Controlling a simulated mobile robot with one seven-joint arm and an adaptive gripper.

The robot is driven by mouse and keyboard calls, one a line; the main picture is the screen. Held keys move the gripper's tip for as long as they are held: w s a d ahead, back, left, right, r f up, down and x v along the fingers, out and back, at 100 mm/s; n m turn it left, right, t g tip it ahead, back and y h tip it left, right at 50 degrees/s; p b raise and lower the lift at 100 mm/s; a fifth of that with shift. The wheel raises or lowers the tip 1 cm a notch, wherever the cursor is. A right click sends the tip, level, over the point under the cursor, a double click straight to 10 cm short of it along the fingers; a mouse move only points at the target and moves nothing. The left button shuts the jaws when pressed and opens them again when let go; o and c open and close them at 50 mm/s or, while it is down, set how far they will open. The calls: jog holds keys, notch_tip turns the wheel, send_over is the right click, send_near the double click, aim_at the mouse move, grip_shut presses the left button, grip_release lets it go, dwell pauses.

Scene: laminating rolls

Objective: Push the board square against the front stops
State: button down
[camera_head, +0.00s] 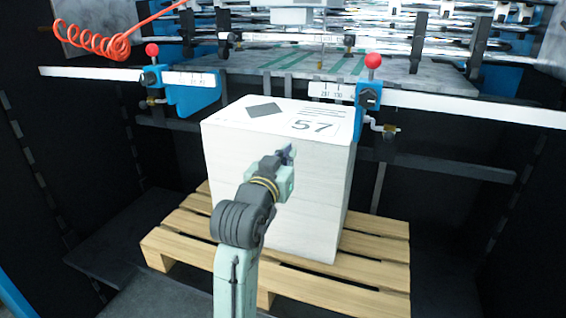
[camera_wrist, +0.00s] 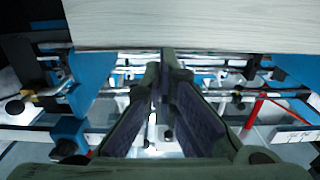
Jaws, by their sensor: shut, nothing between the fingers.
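The board (camera_head: 270,125) is a pale, thick stack-like block with a dark patch and the number 57 on top. It stands upright on a wooden pallet (camera_head: 375,250). In the wrist view its pale face (camera_wrist: 200,25) fills the top. My gripper (camera_head: 288,153) is shut and empty, at the near face just below its top edge; its fingers meet at the board's edge in the wrist view (camera_wrist: 164,62). I cannot tell whether they touch. Blue blocks with red knobs, left (camera_head: 152,74) and right (camera_head: 369,95), flank the board's far side. I cannot clearly make out the front stops.
White scale bars, left (camera_head: 95,73) and right (camera_head: 470,106), run across the machine front. Behind is a grey machine bed (camera_head: 270,62) with rollers and rods. A coiled orange hose (camera_head: 92,43) hangs at upper left. Dark walls close in both sides.

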jog(key=shift+p+x, duration=0.3)
jog(key=shift+x, duration=2.65)
jog(key=shift+w+d, duration=0.15)
jog(key=shift+w, duration=0.4)
send_near(300, 138)
jog(key=shift+w+d+f, duration=0.1)
jog(key=shift+w, duration=0.3)
